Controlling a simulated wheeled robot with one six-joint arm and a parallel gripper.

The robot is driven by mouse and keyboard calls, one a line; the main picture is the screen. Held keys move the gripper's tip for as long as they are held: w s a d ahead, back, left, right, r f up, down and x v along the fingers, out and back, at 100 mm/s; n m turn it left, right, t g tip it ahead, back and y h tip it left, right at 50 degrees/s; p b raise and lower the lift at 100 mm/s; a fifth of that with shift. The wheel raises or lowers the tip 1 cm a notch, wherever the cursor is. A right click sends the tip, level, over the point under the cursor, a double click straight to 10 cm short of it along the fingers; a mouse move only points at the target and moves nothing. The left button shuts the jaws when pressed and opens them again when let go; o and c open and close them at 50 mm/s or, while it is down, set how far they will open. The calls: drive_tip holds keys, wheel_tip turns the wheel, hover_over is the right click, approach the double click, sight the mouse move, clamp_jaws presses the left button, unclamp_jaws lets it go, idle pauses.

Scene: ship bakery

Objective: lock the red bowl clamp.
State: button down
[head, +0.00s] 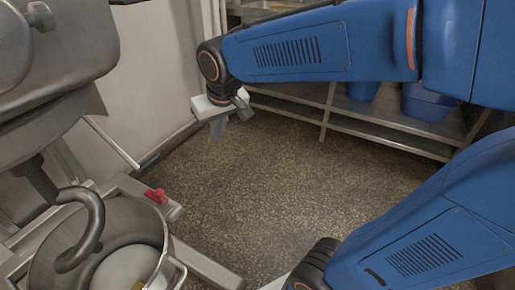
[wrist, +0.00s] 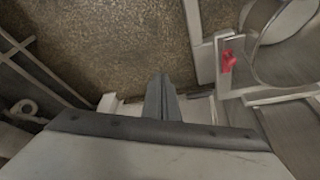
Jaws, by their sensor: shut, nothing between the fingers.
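The red bowl clamp (head: 157,196) is a small red lever on the metal arm of the mixer's bowl support, beside the steel bowl (head: 112,215). In the wrist view the clamp (wrist: 229,60) shows at the right, past the fingertips. My gripper (head: 218,138) is at the upper middle of the head view, above the floor, up and to the right of the clamp and apart from it. In the wrist view my gripper (wrist: 160,80) has its fingers together, with nothing held.
A large mixer (head: 60,70) with a dough hook (head: 95,220) over the bowl fills the left. A metal shelf rack (head: 370,118) with blue tubs (head: 430,102) stands at the back right. The speckled floor (head: 260,205) between them is clear.

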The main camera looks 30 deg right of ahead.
drive_tip(key=s+d+f, duration=0.2)
drive_tip(key=s+d, duration=0.3)
drive_tip(key=s, duration=0.4)
drive_tip(key=s+d+f+m, duration=0.1)
drive_tip(key=s+d+f, duration=0.1)
drive_tip(key=s+d, duration=0.3)
drive_tip(key=s, duration=0.4)
drive_tip(key=shift+d+t+h, duration=0.3)
drive_tip(key=shift+d, duration=0.1)
